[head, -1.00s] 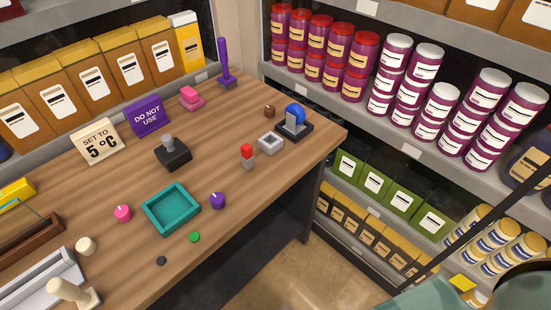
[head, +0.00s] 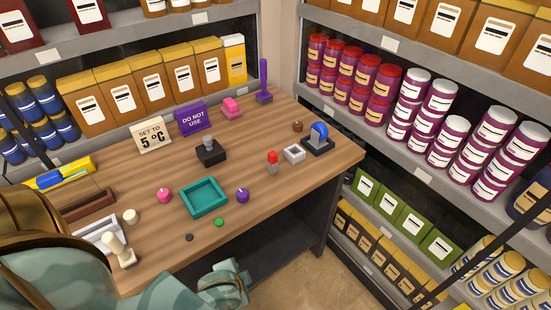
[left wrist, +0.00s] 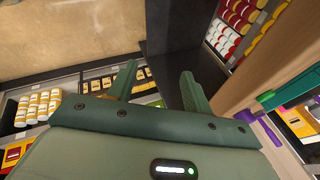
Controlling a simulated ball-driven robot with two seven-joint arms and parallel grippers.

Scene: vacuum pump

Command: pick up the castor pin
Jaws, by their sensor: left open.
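No part is labelled as the castor pin, and I cannot tell for sure which one it is. A small red-topped grey piece (head: 272,162) stands upright on the wooden table. Behind it to the right, a blue rounded part with grey metal (head: 319,134) sits on a black base. A grey knob stands on a black block (head: 210,154) further left. My left gripper (left wrist: 156,82) is open and empty in the left wrist view, its fingers in front of dark panel and shelving, with the table edge to their right. My right gripper is not in view.
A teal tray (head: 204,198) stands mid-table, with pink (head: 164,196) and purple (head: 242,195) knobs beside it. A hollow grey block (head: 294,154) is near the red-topped piece. Signs (head: 152,135) and stocked shelves line the back. A cream handled stamp (head: 119,252) stands at front left.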

